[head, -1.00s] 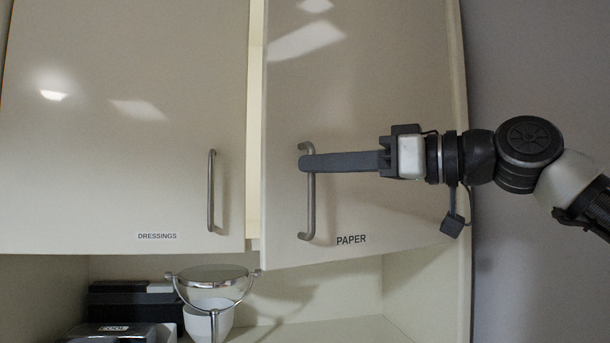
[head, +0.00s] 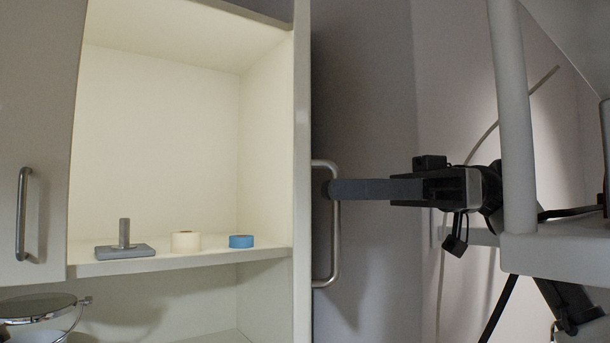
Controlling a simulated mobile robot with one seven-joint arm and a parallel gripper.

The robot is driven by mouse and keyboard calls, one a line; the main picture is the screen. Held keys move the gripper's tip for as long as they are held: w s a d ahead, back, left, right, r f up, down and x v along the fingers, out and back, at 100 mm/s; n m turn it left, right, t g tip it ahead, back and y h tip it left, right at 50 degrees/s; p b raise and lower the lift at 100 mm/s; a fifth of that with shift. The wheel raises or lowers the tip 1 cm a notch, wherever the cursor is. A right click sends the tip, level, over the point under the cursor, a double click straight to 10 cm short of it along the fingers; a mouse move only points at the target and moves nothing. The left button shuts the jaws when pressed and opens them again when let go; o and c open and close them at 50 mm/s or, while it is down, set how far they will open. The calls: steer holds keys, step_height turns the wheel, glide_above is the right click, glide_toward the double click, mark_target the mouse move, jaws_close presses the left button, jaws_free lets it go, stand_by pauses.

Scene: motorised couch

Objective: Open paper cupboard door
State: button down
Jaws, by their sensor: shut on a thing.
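The paper cupboard door (head: 303,120) stands wide open and is seen nearly edge-on, at the right side of the cupboard. Its metal bar handle (head: 334,240) sticks out to the right. My gripper (head: 331,189) reaches in from the right and is shut on the upper part of that handle. The PAPER label and the door's front face are hidden at this angle. The open compartment (head: 165,130) shows a bare back wall and a shelf.
On the shelf (head: 190,262) stand a grey post on a base (head: 125,248), a cream roll (head: 186,241) and a blue roll (head: 241,241). The closed neighbouring door's handle (head: 21,215) is at left. A round mirror (head: 38,307) is below. A white post (head: 513,120) stands at right.

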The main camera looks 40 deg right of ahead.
steer(key=shift+s+d+r, duration=0.1)
steer(key=shift+s+d, duration=0.1)
steer(key=shift+d, duration=0.75)
steer(key=c, duration=2.1)
jaws_free()
steer(key=shift+o, duration=1.3)
steer(key=shift+w+d, duration=0.1)
steer(key=shift+w, duration=0.15)
steer(key=shift+s, duration=0.1)
steer(key=shift+s, duration=0.1)
